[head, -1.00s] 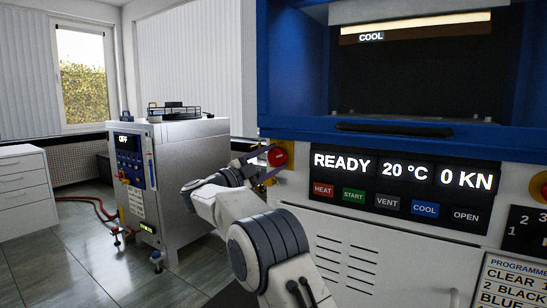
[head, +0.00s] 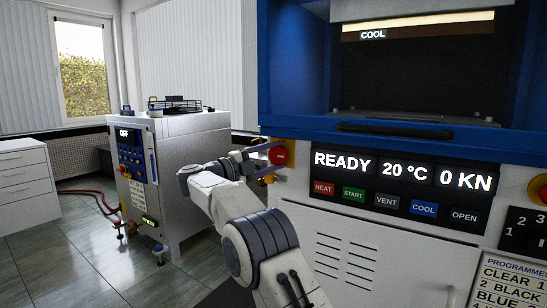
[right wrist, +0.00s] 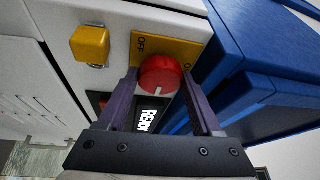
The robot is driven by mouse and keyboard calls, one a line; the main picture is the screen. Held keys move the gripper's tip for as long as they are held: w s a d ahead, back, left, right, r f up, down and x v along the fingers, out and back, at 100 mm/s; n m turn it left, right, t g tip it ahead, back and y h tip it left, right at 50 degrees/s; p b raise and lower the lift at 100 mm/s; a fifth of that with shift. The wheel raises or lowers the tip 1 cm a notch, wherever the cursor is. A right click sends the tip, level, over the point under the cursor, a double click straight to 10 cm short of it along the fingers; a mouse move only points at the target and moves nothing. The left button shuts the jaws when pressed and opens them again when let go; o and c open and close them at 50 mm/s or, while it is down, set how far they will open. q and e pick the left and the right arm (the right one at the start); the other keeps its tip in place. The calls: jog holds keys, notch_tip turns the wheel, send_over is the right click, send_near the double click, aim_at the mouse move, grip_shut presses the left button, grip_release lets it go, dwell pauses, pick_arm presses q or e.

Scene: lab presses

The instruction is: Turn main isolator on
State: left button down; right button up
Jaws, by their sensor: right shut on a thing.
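The main isolator is a red round knob (head: 277,156) on a yellow plate (right wrist: 191,50) at the front left corner of the blue and white press. The plate carries an OFF label and a second label mostly hidden behind the knob. In the right wrist view the red knob (right wrist: 160,75) sits between the dark fingers and shows a short white mark on its face. My right gripper (head: 264,161) is shut on the knob. My left gripper is not in view.
The press panel (head: 400,185) reads READY, 20 °C and 0 KN, with several buttons below. A grey machine (head: 185,170) with a display reading OFF stands to the left. A yellow block (right wrist: 90,45) sticks out near the plate. White drawers (head: 25,185) stand far left.

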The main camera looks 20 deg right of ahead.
jog(key=shift+a, duration=0.1)
jog(key=o, duration=1.4)
jog(key=shift+c, duration=0.2)
